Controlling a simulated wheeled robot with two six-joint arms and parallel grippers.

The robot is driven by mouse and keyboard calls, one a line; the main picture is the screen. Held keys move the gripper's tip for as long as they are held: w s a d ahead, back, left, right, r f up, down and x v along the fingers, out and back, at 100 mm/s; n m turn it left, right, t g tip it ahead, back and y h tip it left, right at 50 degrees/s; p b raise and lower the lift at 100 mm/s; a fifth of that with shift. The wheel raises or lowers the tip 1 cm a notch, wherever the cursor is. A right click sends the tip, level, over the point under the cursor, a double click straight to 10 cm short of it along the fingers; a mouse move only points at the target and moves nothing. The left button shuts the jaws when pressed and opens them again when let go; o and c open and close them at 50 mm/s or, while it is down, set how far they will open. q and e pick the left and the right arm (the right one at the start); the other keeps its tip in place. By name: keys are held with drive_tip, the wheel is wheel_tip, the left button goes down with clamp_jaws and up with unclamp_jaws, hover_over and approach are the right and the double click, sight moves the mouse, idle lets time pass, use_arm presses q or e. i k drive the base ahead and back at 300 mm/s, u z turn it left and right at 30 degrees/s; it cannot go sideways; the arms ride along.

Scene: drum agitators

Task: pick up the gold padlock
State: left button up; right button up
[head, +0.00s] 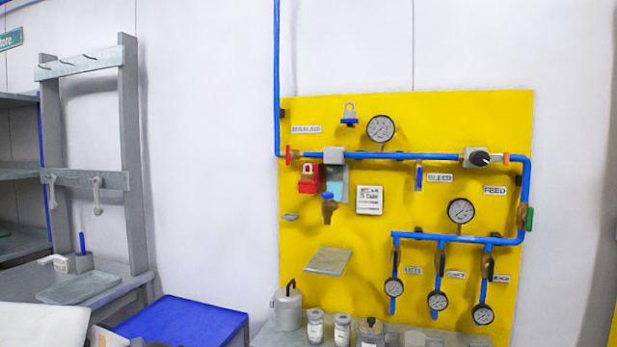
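I cannot make out a gold padlock in the head view. A red padlock (309,184) with a pale shackle hangs on the yellow panel (400,115), below the blue pipe at the left. A blue padlock (349,122) with a pale shackle hangs higher up, left of the top gauge. Neither gripper shows. A white shape at the bottom left edge may be part of my arm, but no fingertips are visible there.
A grey shelf (370,335) with a lidded canister (288,308) and several jars runs below the panel. A blue-topped table (182,322) stands left of it. Further left, a grey bench holds a tray (78,288) under a hook rack (85,180).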

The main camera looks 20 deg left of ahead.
sight(305, 176)
drive_tip(key=u, duration=0.3)
drive_tip(key=i, duration=1.1)
drive_tip(key=u, duration=0.25)
